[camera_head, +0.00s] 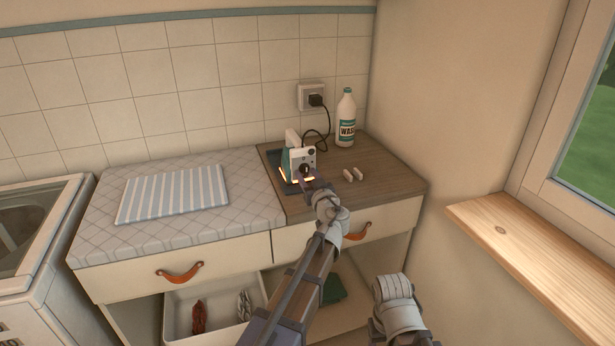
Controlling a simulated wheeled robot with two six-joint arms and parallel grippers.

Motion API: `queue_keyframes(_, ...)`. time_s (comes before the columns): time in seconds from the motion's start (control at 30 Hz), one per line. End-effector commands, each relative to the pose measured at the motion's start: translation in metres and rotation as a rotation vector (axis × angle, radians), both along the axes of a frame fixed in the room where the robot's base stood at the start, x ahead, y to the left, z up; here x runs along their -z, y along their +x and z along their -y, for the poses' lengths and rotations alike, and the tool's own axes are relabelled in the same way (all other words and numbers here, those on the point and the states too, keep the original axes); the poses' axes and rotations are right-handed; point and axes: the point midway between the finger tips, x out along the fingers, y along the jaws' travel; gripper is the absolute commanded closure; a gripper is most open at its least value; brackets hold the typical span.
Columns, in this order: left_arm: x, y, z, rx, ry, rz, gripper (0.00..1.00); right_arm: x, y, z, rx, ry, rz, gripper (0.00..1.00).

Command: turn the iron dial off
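The iron (292,153), teal and white, stands on the wooden right part of the counter, with an orange glow low at its sides. Its pale end plate faces me, and a small dark round part, likely the dial (305,169), shows low on it. My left gripper (309,181) is right in front of this plate, at or very near the dial. My own wrist hides the fingers, so I cannot tell whether they touch or grip it. Of my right arm only a pale joint shows at the bottom right; its gripper is not visible.
A WASH bottle (346,122) stands behind the iron, near the wall socket (311,97) with the plugged cord. Small pale pieces (353,175) lie to the right. A striped cloth (173,192) lies on the quilted pad (245,219). Drawers with leather pulls (180,271) are below.

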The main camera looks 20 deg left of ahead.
Motion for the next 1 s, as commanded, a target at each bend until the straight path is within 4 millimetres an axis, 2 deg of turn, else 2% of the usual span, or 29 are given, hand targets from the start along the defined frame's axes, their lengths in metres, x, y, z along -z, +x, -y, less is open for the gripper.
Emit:
queue_keyframes(0.17,0.0,-0.003,0.002,0.0,0.001,-0.001,0.54,0.0,0.0,0.0,0.0,0.0,0.0,0.35)
queue_keyframes(0.6,0.0,-0.057,0.037,0.002,0.0,0.0,0.54,0.0,0.0,0.0,0.0,0.0,0.0,0.35)
queue_keyframes(0.77,0.0,-0.064,0.043,0.0,0.0,0.0,0.54,0.0,0.0,0.0,0.0,0.0,0.0,0.35)
queue_keyframes(1.0,0.0,-0.065,0.044,0.0,0.0,0.0,0.54,0.0,0.0,0.0,0.0,0.0,0.0,0.35)
